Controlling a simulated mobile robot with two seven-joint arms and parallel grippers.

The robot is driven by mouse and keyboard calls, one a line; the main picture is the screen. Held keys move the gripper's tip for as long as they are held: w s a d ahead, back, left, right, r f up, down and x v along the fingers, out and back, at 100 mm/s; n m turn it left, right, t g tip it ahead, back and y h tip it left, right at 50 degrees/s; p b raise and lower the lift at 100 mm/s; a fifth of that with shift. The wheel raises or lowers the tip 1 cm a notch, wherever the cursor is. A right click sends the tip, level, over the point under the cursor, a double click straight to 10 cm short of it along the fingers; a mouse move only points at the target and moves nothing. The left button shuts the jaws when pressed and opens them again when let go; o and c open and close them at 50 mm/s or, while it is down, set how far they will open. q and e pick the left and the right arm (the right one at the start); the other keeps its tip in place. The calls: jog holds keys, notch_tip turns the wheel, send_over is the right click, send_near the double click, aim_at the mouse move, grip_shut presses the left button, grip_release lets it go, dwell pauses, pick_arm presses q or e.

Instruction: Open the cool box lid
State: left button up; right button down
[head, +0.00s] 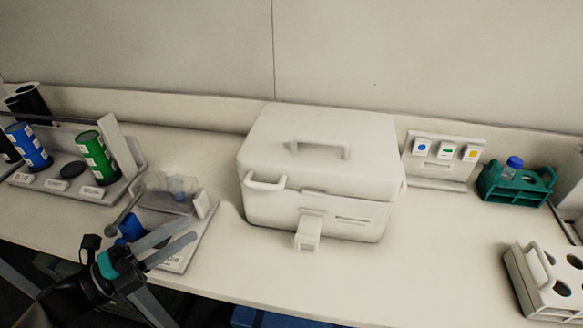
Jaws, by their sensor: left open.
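The white cool box (270,212) stands near the middle of the bench in the head view. Its lid (258,135) is down and has a handle (320,147) on top. A side handle (264,184) sticks out at the left front corner, and a latch tab (308,232) hangs at the front. My left gripper (172,245) is at the lower left, in front of the bench items there. It is open and apart from the cool box. My right gripper is not in view.
A rack (122,150) with blue and green canisters stands at the left. A small stand (201,204) is beside my left gripper. A panel with coloured squares (443,150), a teal rack (500,190) and a white holed rack (518,270) are at the right. The bench front is clear.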

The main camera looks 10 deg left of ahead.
pick_arm(q)
jog(key=w+d+r+m+h+p, duration=0.1)
jog(key=w+d+r+p, duration=0.1)
jog(key=w+d, duration=0.8)
jog(key=shift+d+r+g, duration=0.4)
jog(key=shift+d+r, duration=0.1)
jog(key=shift+d, duration=0.65)
grip_shut()
dwell(0.5)
